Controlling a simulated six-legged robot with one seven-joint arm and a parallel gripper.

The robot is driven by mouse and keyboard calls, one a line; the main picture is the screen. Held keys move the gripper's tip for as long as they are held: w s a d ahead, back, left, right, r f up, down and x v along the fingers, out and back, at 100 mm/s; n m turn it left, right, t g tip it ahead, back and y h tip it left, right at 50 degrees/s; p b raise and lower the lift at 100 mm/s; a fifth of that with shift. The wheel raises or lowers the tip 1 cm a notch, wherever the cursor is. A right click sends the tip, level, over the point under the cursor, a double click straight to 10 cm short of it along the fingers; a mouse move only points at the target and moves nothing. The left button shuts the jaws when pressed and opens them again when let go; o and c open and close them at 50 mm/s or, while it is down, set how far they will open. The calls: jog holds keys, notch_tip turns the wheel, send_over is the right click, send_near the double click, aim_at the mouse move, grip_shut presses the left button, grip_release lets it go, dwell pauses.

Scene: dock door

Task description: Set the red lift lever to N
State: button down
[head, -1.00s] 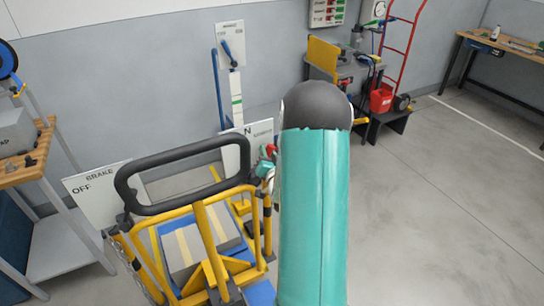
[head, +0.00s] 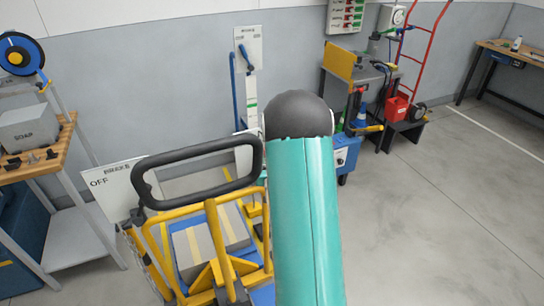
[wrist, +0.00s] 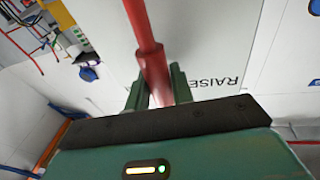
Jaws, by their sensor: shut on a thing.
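The red lift lever (wrist: 152,62) shows in the wrist view as a red rod with a thicker lower sleeve. My gripper (wrist: 158,88) is shut on this sleeve, one finger on each side. A white panel (wrist: 215,45) behind it bears the word RAISE, seen upside down. In the head view my arm hides the lever, my gripper and most of the lever's sign, so I cannot tell which mark the lever points to.
A yellow cart with a black handle (head: 150,187) stands close, left of my arm. A white BRAKE sign (head: 108,190) reading OFF is at its left. A wooden-topped bench (head: 45,160) is at far left. The floor (head: 430,220) at right is clear.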

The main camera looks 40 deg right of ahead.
jog(key=shift+w+a+n, duration=0.15)
jog(key=shift+a+n, duration=0.15)
jog(key=c, duration=1.2)
grip_release()
jog(key=shift+w+f, duration=0.1)
jog(key=shift+c, duration=0.2)
jog(key=shift+s, duration=0.25)
